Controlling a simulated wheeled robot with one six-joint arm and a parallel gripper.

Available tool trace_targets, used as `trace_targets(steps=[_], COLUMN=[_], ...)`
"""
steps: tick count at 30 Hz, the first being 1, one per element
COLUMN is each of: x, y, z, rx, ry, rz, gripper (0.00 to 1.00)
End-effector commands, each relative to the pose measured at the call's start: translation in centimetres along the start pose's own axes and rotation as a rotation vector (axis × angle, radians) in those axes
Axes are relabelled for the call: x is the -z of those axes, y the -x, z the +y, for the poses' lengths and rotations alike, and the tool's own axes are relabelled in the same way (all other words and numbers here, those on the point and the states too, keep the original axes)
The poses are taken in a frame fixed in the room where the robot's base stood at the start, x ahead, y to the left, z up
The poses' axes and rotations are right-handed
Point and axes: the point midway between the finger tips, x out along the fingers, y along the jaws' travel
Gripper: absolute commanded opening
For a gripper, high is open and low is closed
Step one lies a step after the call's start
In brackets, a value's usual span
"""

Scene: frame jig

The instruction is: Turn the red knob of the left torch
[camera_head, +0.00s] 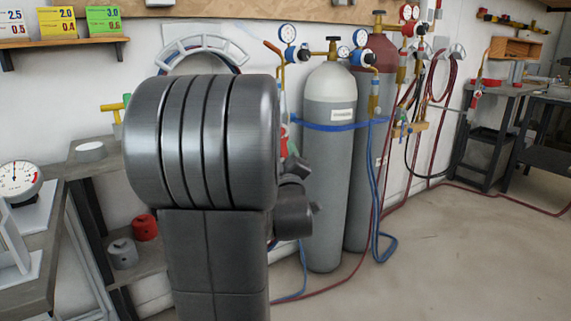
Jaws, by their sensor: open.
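A torch with a bent copper tip (272,47) hangs upright on the wall, just left of the grey cylinder. A small red part (284,146) shows low on this torch, at the right edge of my arm; I cannot tell if it is the knob. My arm hides much of the torch. A small dark part of my gripper (297,167) shows just below the red part. Its jaws are open, but the fingertips are mostly hidden, and I cannot tell whether they touch the torch. Another torch-like tool (477,88) with red parts hangs further right.
A grey cylinder (325,190) and a maroon-topped cylinder (376,80) stand right of my arm, with a blue strap (325,125). Blue and red hoses run down to the floor. A shelf unit (85,165) stands left, dark benches (490,140) right. The floor (455,255) at front right is clear.

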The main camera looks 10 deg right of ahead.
Motion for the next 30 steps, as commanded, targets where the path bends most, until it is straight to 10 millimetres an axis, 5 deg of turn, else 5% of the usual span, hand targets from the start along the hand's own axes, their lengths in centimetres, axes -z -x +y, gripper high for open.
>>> trace_targets(steps=[6,12,23,30], x=[0.0,0.0,0.0,0.0], y=[3.2,4.1,3.9,0.9], z=[0.0,0.0,0.0,-0.1], rx=[0.000,0.000,-0.001,-0.001], ry=[0.000,-0.001,-0.001,0.000], rz=[-0.001,0.000,0.001,0.002], gripper=[0.45,0.45,0.45,0.45])
